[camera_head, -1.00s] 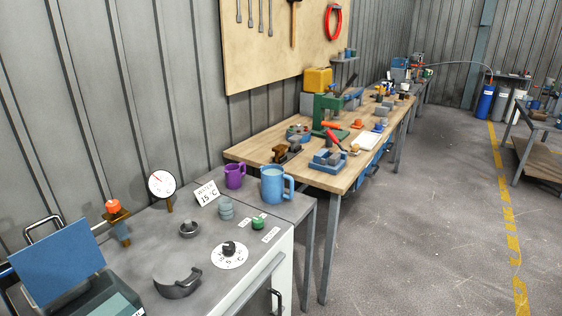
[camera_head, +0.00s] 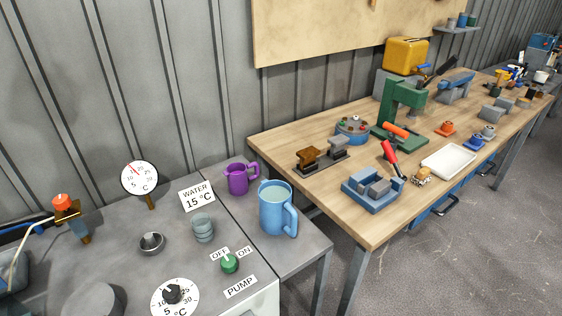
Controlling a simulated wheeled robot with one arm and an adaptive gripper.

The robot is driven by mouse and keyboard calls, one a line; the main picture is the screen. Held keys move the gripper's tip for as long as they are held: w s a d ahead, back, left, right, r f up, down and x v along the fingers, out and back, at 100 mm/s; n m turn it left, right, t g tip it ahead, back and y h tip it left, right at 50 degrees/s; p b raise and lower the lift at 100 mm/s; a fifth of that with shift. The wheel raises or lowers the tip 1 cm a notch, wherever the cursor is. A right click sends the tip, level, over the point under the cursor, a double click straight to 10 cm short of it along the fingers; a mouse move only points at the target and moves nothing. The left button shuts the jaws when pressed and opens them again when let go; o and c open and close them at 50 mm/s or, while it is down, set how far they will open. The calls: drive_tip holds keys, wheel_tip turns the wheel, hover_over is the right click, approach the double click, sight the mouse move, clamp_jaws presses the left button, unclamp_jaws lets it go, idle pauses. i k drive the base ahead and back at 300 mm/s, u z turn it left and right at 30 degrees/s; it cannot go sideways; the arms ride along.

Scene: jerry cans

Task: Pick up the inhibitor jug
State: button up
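Two jugs stand side by side on the grey side table. Neither jug has a readable label, so I cannot tell by lettering which is the inhibitor jug. Both are upright and apart from each other. My gripper is not in view.
The grey unit's top carries a dial gauge (camera_head: 140,178), a "WATER 15 °C" card (camera_head: 197,195), a green pump switch (camera_head: 229,263) and a temperature knob (camera_head: 172,294). A wooden bench (camera_head: 345,233) with tools stands to the right.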

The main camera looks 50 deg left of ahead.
sight(244, 177)
drive_tip(key=i, duration=2.35)
drive_tip(key=u, duration=5.15)
drive_tip(key=i, duration=0.5)
drive_tip(key=z, duration=0.05)
